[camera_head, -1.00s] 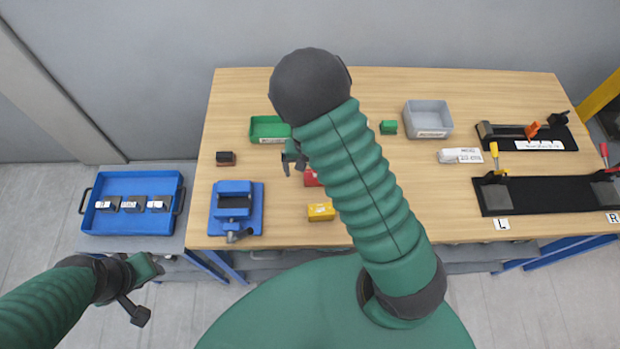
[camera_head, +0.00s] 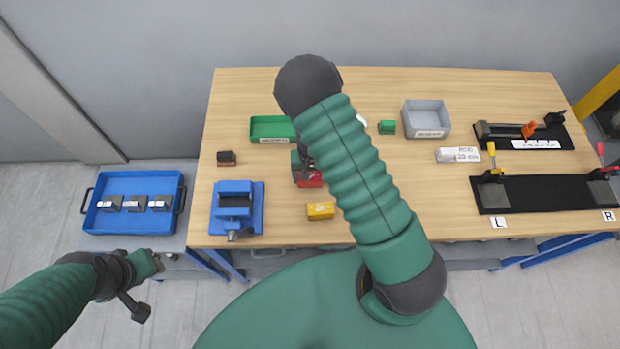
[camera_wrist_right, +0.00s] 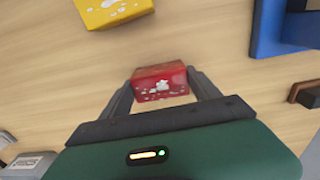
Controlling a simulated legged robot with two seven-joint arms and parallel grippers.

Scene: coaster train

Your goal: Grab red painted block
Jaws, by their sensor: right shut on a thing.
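The red painted block (camera_head: 311,179) is on the wooden table, partly hidden by my right gripper in the head view. In the right wrist view the red block (camera_wrist_right: 160,83), with pale worn patches, sits between the two fingertips. My right gripper (camera_head: 305,172) is shut on it; its fingers (camera_wrist_right: 160,88) lie against the block's two sides. My left gripper (camera_head: 145,285) is empty and away from the table, at the lower left, with its fingers spread apart.
A yellow block (camera_head: 320,211) lies close in front of the red one. A blue vise (camera_head: 236,192) and a dark block (camera_head: 226,158) are to the left. A green bin (camera_head: 270,129), green block (camera_head: 387,127) and grey bin (camera_head: 427,119) stand farther back. Black fixtures (camera_head: 545,193) occupy the right.

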